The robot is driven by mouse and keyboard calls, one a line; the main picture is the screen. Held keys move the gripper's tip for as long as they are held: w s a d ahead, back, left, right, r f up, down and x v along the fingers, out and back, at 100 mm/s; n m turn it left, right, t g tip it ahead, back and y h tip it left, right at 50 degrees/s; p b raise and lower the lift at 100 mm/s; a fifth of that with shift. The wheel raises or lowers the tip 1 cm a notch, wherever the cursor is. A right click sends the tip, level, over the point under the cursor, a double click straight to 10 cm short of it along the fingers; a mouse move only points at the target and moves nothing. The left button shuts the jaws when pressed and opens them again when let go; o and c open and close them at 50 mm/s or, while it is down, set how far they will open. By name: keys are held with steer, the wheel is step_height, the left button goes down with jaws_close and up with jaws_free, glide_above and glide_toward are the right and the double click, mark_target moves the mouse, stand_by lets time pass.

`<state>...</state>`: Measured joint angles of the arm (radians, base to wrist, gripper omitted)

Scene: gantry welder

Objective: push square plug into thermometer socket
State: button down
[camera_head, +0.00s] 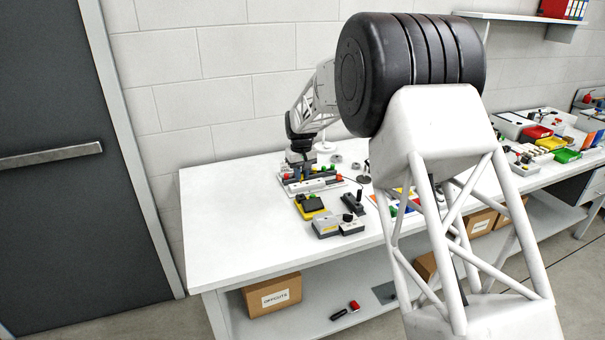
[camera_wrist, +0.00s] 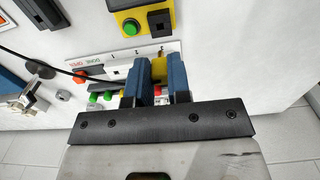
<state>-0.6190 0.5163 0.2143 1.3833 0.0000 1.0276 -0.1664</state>
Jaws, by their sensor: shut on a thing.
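My gripper (camera_wrist: 160,70) is shut on a yellow piece (camera_wrist: 159,68), seemingly the square plug, which shows between its two blue fingers. The fingers hide most of its lower end, so I cannot tell whether it is seated or just above something. They are over a white panel (camera_wrist: 112,66) with dark lettering and an orange-red button (camera_wrist: 80,76). In the head view my gripper (camera_head: 300,172) is down at this panel, near the back of the bench. I cannot make out the thermometer socket; the fingers may cover it.
A yellow box (camera_wrist: 117,7) with a green button is close beside the panel. Green buttons (camera_wrist: 100,97) and a red part (camera_wrist: 158,91) are near the fingers. A grey box (camera_head: 327,225) and a black joystick (camera_head: 353,204) stand in front. The bench's left side (camera_head: 230,220) is clear.

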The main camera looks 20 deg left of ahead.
steer(key=shift+f, duration=0.3)
steer(key=shift+f, duration=2.15)
steer(key=shift+f, duration=1.25)
stand_by(0.8)
stand_by(0.4)
steer(key=c, duration=1)
jaws_free()
steer(key=shift+r, duration=0.15)
steer(key=shift+r, duration=3.8)
